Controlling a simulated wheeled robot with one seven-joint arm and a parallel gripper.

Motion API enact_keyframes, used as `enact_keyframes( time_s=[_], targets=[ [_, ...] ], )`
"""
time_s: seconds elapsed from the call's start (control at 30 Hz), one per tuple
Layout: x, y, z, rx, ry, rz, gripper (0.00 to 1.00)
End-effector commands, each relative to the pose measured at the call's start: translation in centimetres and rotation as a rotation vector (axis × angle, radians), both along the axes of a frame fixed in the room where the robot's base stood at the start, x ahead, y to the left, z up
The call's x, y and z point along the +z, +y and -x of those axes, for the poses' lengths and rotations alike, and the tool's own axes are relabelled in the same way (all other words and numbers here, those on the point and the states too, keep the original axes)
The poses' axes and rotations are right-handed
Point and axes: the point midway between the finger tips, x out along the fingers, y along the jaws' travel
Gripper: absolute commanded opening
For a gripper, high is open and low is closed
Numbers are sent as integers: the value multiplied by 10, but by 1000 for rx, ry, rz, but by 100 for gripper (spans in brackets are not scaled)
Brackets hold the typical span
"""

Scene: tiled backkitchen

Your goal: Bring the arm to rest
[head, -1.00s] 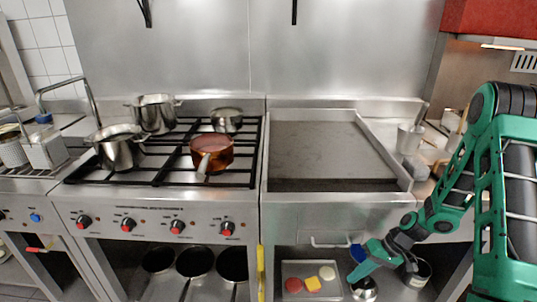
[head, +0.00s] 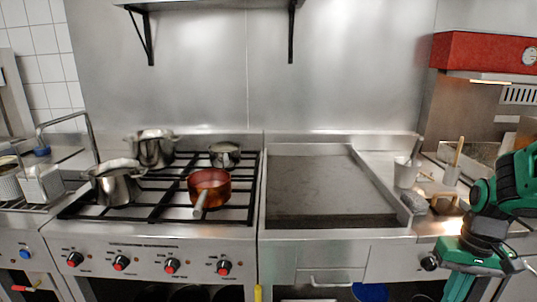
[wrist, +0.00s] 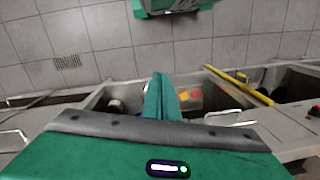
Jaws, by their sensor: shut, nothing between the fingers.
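My arm (head: 510,215) reaches in from the right edge of the head view, beside the right end of the counter. My green gripper (wrist: 160,80) shows in the wrist view with its two fingers together and nothing between them. In the head view its green body (head: 470,258) hangs in front of the counter at the lower right, pointing down. The fingertips are cut off by the bottom edge there. The gripper appears clear of the counter front.
A copper pan (head: 210,188) and steel pots (head: 113,187) stand on the stove. The griddle (head: 325,185) is bare. A white container (head: 406,173) stands to its right.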

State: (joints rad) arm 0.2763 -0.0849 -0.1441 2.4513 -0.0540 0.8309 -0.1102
Motion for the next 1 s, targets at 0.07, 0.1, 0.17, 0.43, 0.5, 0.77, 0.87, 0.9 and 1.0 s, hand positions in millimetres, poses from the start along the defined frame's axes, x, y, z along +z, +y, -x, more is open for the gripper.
enact_keyframes(
  time_s=[0.07,0.1,0.17,0.43,0.5,0.77,0.87,0.9,1.0],
  targets=[
    [17,-2,19,-43,-10,22,0],
    [24,-3,29,-67,-12,32,0],
    [33,-4,44,-101,-16,43,0],
    [59,-5,102,-241,-28,65,0],
    [62,-4,111,-263,-29,65,0],
    [64,-3,121,-286,-29,64,0],
    [64,-3,120,-286,-29,65,0],
    [64,-3,120,-286,-29,65,0],
    [64,-3,120,-285,-29,65,0]
  ],
)
